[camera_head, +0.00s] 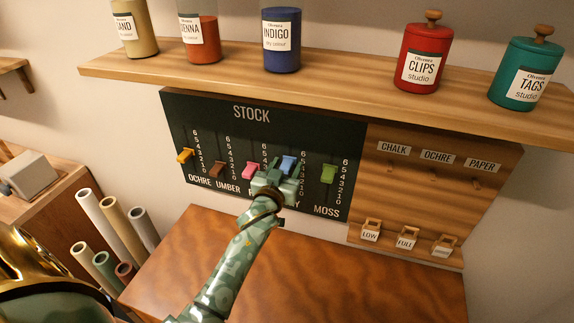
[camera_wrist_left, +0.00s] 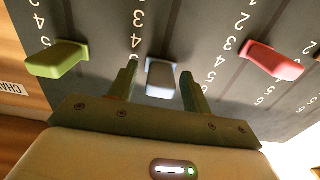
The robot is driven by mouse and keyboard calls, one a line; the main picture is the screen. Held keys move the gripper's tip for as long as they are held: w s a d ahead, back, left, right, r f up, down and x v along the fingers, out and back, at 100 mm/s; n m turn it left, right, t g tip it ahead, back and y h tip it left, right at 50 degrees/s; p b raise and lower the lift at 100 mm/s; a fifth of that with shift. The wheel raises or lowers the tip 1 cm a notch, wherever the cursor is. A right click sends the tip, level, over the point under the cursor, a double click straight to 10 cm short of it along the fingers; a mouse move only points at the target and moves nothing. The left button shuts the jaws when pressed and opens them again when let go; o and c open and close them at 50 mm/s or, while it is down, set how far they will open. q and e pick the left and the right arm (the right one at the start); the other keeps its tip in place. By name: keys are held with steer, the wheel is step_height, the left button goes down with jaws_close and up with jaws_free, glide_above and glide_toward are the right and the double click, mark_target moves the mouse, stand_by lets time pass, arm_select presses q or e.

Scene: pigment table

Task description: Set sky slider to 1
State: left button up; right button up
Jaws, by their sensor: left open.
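The stock board (camera_head: 207,117) on the wall carries colored sliders beside number scales. The sky slider is the light blue knob (camera_head: 288,164), second from the right, its label mostly hidden by my arm. My left gripper (camera_head: 280,174) is at this knob. In the left wrist view, the blue knob (camera_wrist_left: 160,80) stands between the open fingers of my left gripper (camera_wrist_left: 159,86), with a gap visible on each side. The view is turned over, with larger numbers lower down. The knob's exact value is hard to read. My right gripper is not in view.
The pink slider (camera_head: 250,171) and green moss slider (camera_head: 328,174) flank the blue knob closely. Umber (camera_head: 217,169) and ochre (camera_head: 185,155) sliders are further left. A shelf (camera_head: 330,72) with jars juts out above. A wooden tag board (camera_head: 425,185) is at right, a table (camera_head: 350,285) below.

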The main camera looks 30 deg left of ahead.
arm_select(q)
steer(key=shift+s, duration=0.1)
jaws_close()
step_height(320, 180, down, 10)
steer(key=b, duration=0.7)
steer(key=shift+r, duration=0.1)
jaws_free()
